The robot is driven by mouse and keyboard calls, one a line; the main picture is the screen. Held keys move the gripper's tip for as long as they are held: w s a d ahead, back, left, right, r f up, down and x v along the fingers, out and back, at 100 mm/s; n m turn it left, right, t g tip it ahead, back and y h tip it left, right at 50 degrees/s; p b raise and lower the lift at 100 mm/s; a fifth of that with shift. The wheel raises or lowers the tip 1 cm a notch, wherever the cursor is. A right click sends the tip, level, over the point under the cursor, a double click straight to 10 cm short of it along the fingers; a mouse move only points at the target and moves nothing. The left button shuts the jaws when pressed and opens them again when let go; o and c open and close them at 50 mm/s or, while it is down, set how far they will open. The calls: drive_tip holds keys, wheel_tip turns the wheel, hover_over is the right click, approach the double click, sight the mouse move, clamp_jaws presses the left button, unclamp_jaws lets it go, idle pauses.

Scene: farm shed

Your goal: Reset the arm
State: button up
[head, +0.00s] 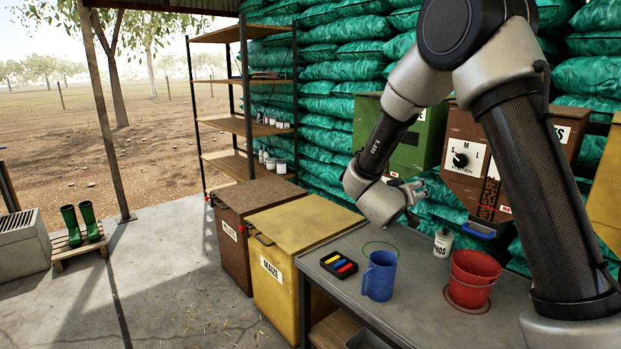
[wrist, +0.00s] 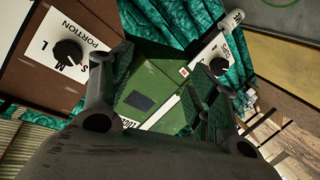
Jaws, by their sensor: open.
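My gripper (head: 414,190) is in the upper middle right of the head view, at the end of my bent arm. It hangs in the air above the back of the grey worktable (head: 408,253) and points toward the dispensers. In the wrist view my gripper (wrist: 158,75) has its two fingers spread wide apart, with nothing between them. Behind the fingers are a green dispenser (wrist: 148,97) and a brown dispenser (wrist: 40,60) with a black portion knob (wrist: 68,53).
On the worktable stand a blue jug (head: 379,277), a red bucket (head: 472,280), a white canister (head: 443,243) and a black tray with coloured bars (head: 339,264). A yellow maize bin (head: 275,285) and a brown bin (head: 232,250) stand left. The concrete floor at left is mostly clear.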

drive_tip(key=s+a+f+n+g+y, duration=0.1)
drive_tip(key=s+a+f+g+y, duration=0.15)
drive_tip(key=a+y, duration=0.25)
drive_tip(key=s+a+f+n+g+y, duration=0.1)
drive_tip(key=a+f+y, duration=0.2)
drive_tip(key=a+y, duration=0.2)
drive_tip(key=s+r+g+y, duration=0.2)
drive_tip(key=s+g, duration=0.1)
drive_tip(key=s, duration=0.7)
drive_tip(key=s+d+r+h, duration=0.1)
drive_tip(key=s+d+r, duration=0.3)
drive_tip(key=s, duration=0.4)
drive_tip(key=s+d+r+g+h, duration=0.1)
drive_tip(key=s+d+r, duration=0.3)
drive_tip(key=s+d, duration=0.2)
drive_tip(key=s+d+r+g, duration=0.1)
drive_tip(key=s+d+r, duration=0.3)
drive_tip(key=s, duration=0.6)
drive_tip(key=shift+s+d+r+h, duration=0.2)
drive_tip(key=shift+s+d+h, duration=0.2)
drive_tip(key=shift+d, duration=0.1)
